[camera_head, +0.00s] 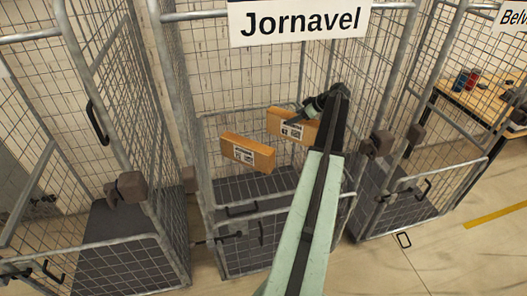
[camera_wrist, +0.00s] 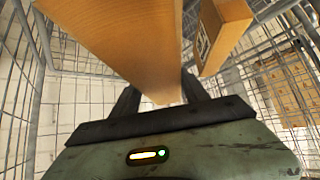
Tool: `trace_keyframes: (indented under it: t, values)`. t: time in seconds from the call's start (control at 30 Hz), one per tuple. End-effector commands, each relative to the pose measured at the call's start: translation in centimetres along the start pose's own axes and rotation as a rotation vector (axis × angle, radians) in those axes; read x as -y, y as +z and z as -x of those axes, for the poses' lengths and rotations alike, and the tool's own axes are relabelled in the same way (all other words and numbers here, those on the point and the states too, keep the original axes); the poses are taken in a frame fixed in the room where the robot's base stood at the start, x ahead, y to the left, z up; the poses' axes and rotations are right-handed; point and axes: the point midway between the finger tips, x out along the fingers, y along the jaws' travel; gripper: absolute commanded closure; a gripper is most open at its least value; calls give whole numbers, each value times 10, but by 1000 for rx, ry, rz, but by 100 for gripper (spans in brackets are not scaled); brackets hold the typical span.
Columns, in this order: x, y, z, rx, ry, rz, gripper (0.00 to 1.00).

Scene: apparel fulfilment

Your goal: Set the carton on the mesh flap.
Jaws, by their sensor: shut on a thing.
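An orange-brown carton (camera_head: 289,125) with a white label is held in my gripper (camera_head: 307,113), inside the cage under the "Jornavel" sign. In the wrist view the held carton (camera_wrist: 120,40) fills the upper middle between the two dark fingers of my gripper (camera_wrist: 160,95), which is shut on it. A second labelled carton (camera_head: 248,152) lies just left of and nearer than the held one; it also shows in the wrist view (camera_wrist: 222,38) at right. The mesh flap (camera_head: 228,124) appears as a wire panel around and behind the cartons. I cannot tell whether the held carton touches it.
The cage's dark floor (camera_head: 255,187) is bare below the cartons. Its front gate (camera_head: 240,255) stands under my arm. Other mesh cages stand left (camera_head: 120,215) and right (camera_head: 400,207). A table (camera_head: 485,100) with small items is at far right.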

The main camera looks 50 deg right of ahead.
Motion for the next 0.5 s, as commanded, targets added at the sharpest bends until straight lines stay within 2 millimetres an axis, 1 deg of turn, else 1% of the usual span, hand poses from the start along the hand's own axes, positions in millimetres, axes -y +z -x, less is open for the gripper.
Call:
trace_keyframes:
  t: [0.03, 0.17, 0.27, 0.4, 0.5]
  values:
    - [-3, 1, -2, -1, 1, -2, 100]
    - [-2, 4, -4, -1, 2, -2, 100]
    - [-2, 15, -15, -1, 2, -3, 100]
    - [-2, 38, -37, -1, 2, -3, 100]
    - [-2, 47, -46, -1, 2, -3, 100]
